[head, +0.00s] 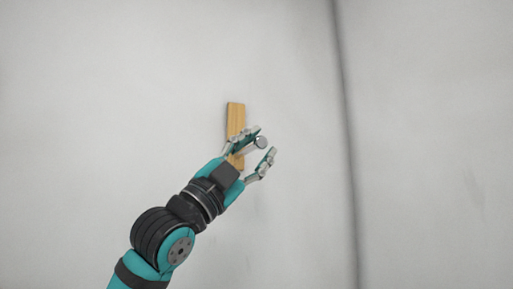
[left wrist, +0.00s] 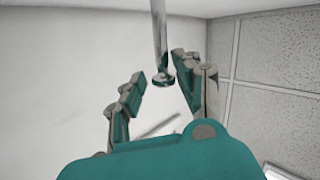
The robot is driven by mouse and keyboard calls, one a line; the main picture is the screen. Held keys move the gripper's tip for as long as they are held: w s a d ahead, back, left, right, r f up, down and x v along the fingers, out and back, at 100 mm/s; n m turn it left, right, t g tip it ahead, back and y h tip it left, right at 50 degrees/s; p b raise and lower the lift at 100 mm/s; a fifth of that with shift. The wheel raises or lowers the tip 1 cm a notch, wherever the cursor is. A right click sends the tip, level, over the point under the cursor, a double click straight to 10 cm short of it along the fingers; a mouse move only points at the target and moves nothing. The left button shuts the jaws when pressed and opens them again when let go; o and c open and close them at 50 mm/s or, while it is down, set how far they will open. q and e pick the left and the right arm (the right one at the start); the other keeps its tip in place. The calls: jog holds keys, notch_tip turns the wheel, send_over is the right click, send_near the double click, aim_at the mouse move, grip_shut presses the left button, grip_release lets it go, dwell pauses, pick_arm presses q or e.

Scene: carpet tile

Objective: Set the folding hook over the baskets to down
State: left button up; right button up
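The folding hook has a narrow upright wooden backplate (head: 236,117) on the wall. Its metal peg with a round knob (head: 261,143) sticks out from the plate toward the camera. My left gripper (head: 266,140) is open, in front of the lower part of the plate, with the knob between its fingers. In the left wrist view, the shiny rod comes down from the top edge and its round knob (left wrist: 162,79) lies between the two spread fingers. A gap shows on the left of the knob; whether the right finger touches it I cannot tell. My right gripper is out of view. No baskets are in view.
The pale wall (head: 110,90) around the hook is bare. A dark vertical seam (head: 348,130) runs down it to the right. In the left wrist view, ceiling panels (left wrist: 275,70) show at the right.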

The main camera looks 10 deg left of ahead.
pick_arm(q)
jog(key=v, duration=1.2)
jog(key=shift+f, duration=0.1)
